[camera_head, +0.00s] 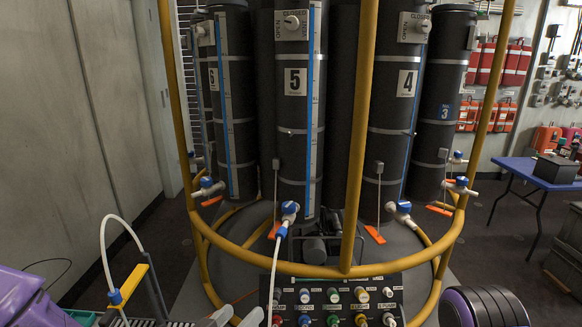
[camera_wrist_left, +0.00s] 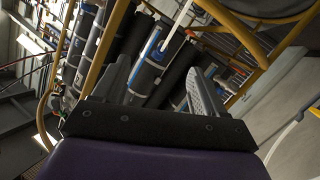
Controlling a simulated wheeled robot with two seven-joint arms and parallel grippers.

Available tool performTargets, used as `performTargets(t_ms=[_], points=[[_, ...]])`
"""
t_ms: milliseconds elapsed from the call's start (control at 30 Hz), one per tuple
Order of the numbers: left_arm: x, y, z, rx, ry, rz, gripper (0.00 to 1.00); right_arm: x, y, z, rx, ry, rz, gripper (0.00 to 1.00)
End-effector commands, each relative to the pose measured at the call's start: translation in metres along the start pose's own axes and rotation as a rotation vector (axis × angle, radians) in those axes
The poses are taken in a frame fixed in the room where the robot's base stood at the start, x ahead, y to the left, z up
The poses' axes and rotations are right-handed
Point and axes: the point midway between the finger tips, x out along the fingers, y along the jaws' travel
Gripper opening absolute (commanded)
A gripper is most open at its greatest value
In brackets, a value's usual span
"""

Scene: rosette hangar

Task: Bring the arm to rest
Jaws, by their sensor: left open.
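My left gripper (camera_wrist_left: 158,68) is open in the left wrist view, its two grey fingers spread wide with nothing between them. Beyond the fingers, some way off, are the dark tanks and yellow rails. In the head view, my purple left arm enters at the lower left corner; its fingers are hard to make out there. My right gripper does not show.
Tall black tanks, among them tank 5 (camera_head: 293,130) and tank 4 (camera_head: 397,110), stand inside a yellow rail frame (camera_head: 300,270). A white hose (camera_head: 273,270) hangs from tank 5's valve. A control panel (camera_head: 335,300) is in front. A blue table (camera_head: 525,172) stands right.

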Motion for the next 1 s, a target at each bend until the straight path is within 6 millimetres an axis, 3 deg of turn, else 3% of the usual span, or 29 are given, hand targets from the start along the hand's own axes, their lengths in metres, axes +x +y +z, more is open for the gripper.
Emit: performTargets(t_ms=[167,333,467,533,600,733,833,1000], points=[[-0.010,-0.051,0.052,-0.156,-0.116,-0.193,0.71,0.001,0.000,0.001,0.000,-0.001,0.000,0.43],[-0.044,-0.110,0.126,-0.306,-0.254,-0.451,0.71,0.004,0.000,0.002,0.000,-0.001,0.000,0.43],[-0.106,-0.162,0.205,-0.392,-0.398,-0.729,0.71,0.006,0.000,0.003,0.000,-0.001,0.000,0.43],[-0.148,-0.183,0.243,-0.398,-0.478,-0.868,0.71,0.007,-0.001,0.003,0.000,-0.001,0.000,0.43],[-0.188,-0.195,0.274,-0.372,-0.560,-0.967,0.71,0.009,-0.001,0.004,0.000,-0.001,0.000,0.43],[-0.239,-0.199,0.312,-0.320,-0.691,-1.033,0.71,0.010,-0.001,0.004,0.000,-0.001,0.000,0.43],[-0.253,-0.195,0.324,-0.315,-0.735,-1.041,0.71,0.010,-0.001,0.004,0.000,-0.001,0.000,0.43],[-0.255,-0.195,0.325,-0.315,-0.740,-1.042,0.71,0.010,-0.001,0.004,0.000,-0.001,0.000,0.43]])
